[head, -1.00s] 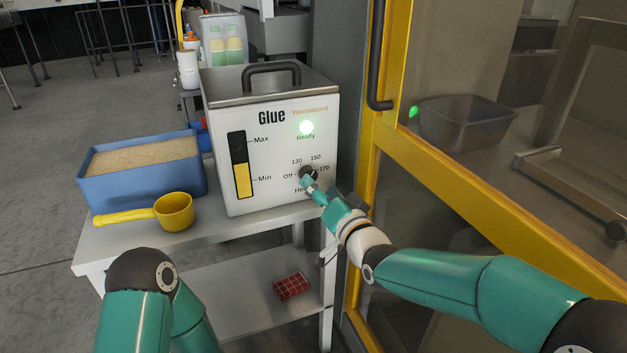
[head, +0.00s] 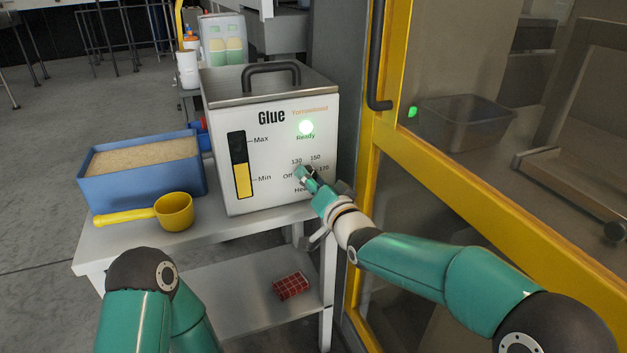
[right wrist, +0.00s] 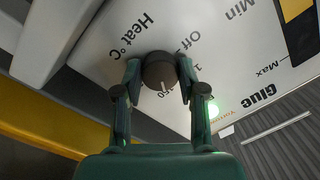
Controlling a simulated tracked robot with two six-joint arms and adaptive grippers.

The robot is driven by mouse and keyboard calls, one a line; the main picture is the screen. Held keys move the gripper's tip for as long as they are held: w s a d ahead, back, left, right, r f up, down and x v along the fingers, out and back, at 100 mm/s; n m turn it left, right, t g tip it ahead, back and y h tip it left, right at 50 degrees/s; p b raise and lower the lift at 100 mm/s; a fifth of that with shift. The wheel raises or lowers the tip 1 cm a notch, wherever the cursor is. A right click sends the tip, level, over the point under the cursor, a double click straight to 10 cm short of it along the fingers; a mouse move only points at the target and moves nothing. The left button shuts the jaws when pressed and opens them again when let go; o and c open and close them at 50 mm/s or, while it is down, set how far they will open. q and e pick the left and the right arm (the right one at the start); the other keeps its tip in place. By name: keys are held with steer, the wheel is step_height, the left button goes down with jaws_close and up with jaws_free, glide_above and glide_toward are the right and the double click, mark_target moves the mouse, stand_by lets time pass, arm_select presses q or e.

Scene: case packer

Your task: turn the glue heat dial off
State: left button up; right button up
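The glue heat dial (right wrist: 159,70) is a dark round knob low on the front of the white glue machine (head: 270,150). Off, 130, 150 and 170 are printed around it. In the right wrist view its white mark points away from Off, towards the middle of the scale; the exact number is hard to read. My right gripper (head: 303,173) is at the dial and covers most of it in the head view. In the right wrist view its two fingers (right wrist: 159,82) press on opposite sides of the knob. My left gripper is out of view.
A blue bin of granules (head: 143,178) and a yellow scoop (head: 173,211) stand left of the machine on the white table (head: 110,240). A yellow-framed door (head: 440,180) is close on the right. A red checked item (head: 291,286) lies on the lower shelf.

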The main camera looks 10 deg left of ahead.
steer(key=shift+c, duration=0.9)
steer(key=shift+d+f, duration=0.1)
